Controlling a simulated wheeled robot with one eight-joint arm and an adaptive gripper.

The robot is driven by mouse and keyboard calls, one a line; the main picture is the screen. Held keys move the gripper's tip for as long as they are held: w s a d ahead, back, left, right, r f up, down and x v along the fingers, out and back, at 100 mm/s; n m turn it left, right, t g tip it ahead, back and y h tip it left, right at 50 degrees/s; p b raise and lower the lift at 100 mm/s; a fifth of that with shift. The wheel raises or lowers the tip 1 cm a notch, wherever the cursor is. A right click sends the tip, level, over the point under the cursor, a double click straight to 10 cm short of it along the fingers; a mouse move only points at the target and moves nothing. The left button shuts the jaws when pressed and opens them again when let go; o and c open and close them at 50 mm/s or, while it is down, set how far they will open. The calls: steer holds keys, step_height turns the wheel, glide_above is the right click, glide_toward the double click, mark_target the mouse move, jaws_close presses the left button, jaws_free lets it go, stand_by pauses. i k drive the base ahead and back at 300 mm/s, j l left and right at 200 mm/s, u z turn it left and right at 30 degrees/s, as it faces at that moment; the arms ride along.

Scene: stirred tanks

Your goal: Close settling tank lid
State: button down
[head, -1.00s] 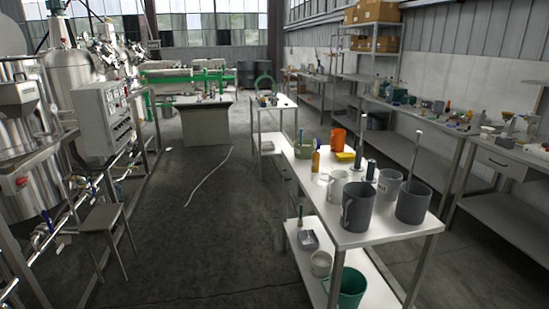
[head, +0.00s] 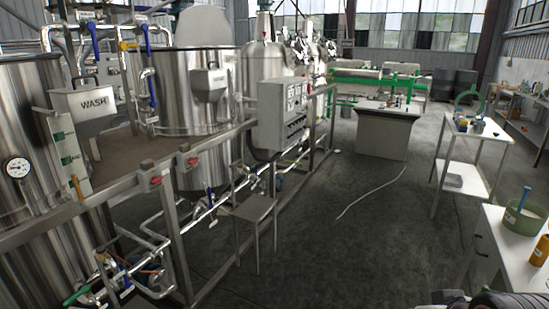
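A large steel tank (head: 190,100) stands in the left half of the head view, on a raised platform. A pale grey round disc (head: 203,26) stands upright at its rear rim and looks like its raised lid. I cannot read a label that says which tank is the settling tank. My gripper is not clearly in view; only a dark part, likely of my arm, shows at the bottom right corner.
A stool (head: 255,210) stands before a control box (head: 283,113). A white table (head: 505,250) is at the right. The middle floor is clear, with a pale hose (head: 370,192).

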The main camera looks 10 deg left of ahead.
mark_target(200, 24)
steer(key=i+u, duration=0.1)
steer(key=i, duration=0.55)
steer(key=i+l+u, duration=0.1)
steer(key=i, duration=0.55)
steer(key=i+l+u, duration=0.1)
steer(key=i, duration=0.6)
